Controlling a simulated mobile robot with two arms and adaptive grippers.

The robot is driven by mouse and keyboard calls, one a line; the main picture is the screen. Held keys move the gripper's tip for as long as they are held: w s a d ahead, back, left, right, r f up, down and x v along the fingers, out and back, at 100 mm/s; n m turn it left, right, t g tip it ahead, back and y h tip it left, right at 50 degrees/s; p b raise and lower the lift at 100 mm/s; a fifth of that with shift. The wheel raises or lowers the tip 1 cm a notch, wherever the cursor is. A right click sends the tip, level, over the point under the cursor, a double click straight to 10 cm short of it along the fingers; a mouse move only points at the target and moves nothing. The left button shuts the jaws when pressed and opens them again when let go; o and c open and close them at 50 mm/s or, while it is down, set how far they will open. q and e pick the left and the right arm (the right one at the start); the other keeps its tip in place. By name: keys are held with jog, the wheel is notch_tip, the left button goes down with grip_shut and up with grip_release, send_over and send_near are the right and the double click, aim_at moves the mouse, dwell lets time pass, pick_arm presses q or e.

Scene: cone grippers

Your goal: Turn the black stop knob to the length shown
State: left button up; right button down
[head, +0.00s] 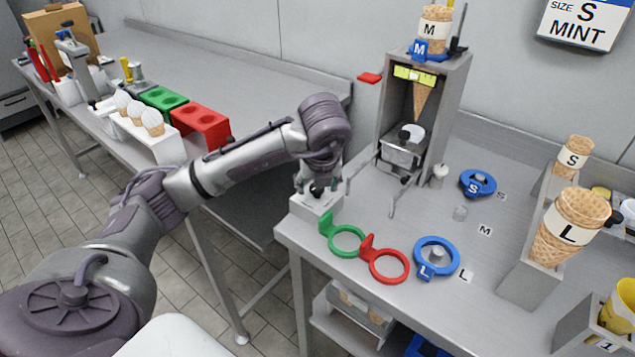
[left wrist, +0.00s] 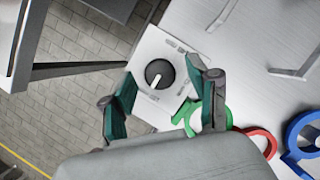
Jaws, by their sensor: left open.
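The black stop knob (left wrist: 159,73) sits on a white block with a pale pointer line, which points down and slightly left in the left wrist view. Small markings around it are too blurred to read. The white block (head: 314,206) stands at the left front corner of the right table in the head view. My left gripper (head: 317,184) is over the knob, fingers pointing down. In the left wrist view its green-padded fingers (left wrist: 160,75) are open, one on each side of the knob, with gaps visible. A wall sign (head: 583,22) reads "SIZE S MINT". My right gripper is not in view.
A grey press stand (head: 455,95) holds a cone marked M behind the block. Green (head: 346,239), red (head: 389,265) and blue (head: 436,257) rings lie to the right of the block. Cones marked S (head: 573,158) and L (head: 570,230) stand farther right.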

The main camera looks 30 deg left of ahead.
pick_arm(q)
jog(key=shift+r, duration=0.1)
jog(key=v, duration=1.2)
